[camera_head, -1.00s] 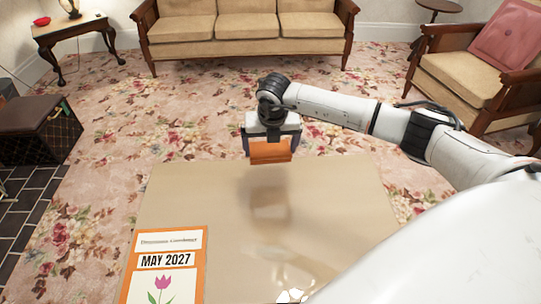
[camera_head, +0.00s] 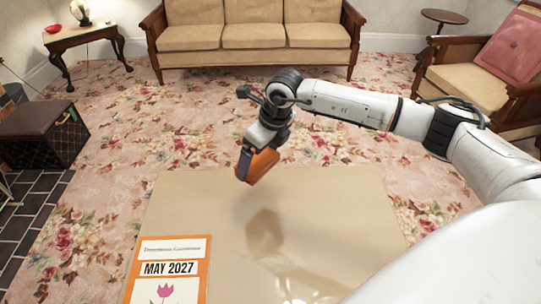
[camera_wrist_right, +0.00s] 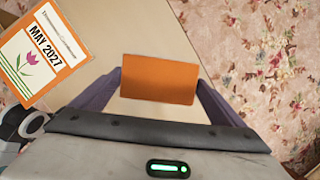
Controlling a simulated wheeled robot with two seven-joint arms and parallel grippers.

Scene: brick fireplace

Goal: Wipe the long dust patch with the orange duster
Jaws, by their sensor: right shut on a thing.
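My right gripper (camera_head: 258,164) is shut on the orange duster (camera_head: 263,166) above the far part of the tan tabletop (camera_head: 340,215). The duster is tilted in the head view, with a dark finger along its left side. In the right wrist view, the orange duster (camera_wrist_right: 160,79) sits between the two purple-grey fingers of the right gripper (camera_wrist_right: 160,84). A gap seems to separate the duster from the table, though the exact height is hard to tell. A dark smear, shadow or reflection, lies below it; I cannot make out the dust patch surely. My left gripper is out of view.
A MAY 2027 calendar (camera_head: 168,268) with an orange border lies at the table's front left. The rest of the visible tabletop is bare. Beyond it are floral carpet (camera_head: 120,130), a sofa (camera_head: 255,40), an armchair (camera_head: 480,85) and a brown box (camera_head: 45,130).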

